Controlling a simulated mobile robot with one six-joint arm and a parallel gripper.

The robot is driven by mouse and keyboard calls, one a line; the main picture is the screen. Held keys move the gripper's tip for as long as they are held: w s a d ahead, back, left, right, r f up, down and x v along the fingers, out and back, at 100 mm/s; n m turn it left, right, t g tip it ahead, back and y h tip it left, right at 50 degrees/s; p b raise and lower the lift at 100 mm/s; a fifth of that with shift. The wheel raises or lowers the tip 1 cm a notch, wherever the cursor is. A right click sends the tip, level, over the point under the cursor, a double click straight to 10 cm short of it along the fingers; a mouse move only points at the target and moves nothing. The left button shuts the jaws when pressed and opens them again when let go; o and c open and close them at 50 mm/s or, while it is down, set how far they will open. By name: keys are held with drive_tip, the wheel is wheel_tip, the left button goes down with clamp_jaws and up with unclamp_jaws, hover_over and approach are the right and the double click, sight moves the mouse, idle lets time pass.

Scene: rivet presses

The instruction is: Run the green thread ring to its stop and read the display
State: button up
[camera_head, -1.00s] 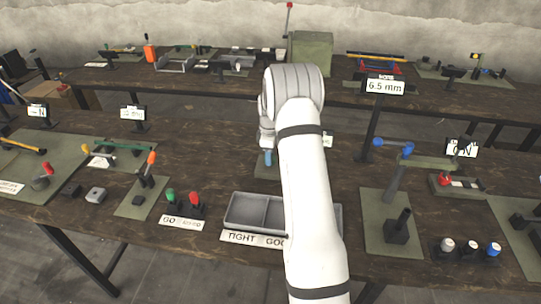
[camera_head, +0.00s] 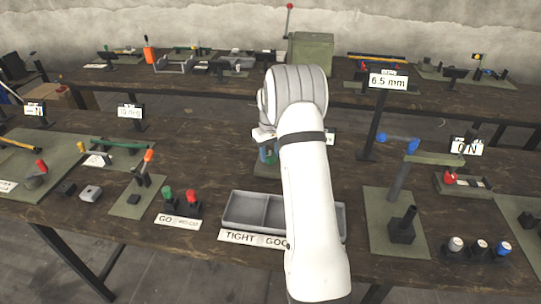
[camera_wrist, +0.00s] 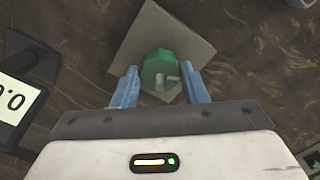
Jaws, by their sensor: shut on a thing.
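The green thread ring (camera_wrist: 154,65) shows in the wrist view as a faceted green piece with a small grey stem on top. It stands over a flat olive plate (camera_wrist: 197,52). My gripper (camera_wrist: 160,84) has its two blue fingers on either side of the ring and is shut on it. In the head view my gripper (camera_head: 268,157) is low at the middle of the near table, partly hidden by my arm. The display (camera_wrist: 14,98) is cut off at the left of the wrist view; a "0" and a point show, and the rest is unreadable.
A grey two-part tray (camera_head: 232,212) labelled TIGHT and GOOD sits in front of my gripper. Red and green-topped gauges (camera_head: 192,198) stand left of it. A post with a 6.5 mm sign (camera_head: 388,82) and a blue-handled press (camera_head: 400,190) stand to the right.

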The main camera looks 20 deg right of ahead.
sight(270, 156)
drive_tip(key=m+b, duration=0.1)
drive_tip(key=m, duration=0.3)
drive_tip(key=shift+m, duration=0.3)
drive_tip(key=shift+m+b, duration=0.35)
drive_tip(key=shift+m, duration=2.25)
drive_tip(key=o, duration=1)
drive_tip(key=shift+c, duration=0.2)
wheel_tip(270, 156, up, 8)
drive_tip(key=shift+s+f+b, duration=0.1)
drive_tip(key=shift+b, duration=0.25)
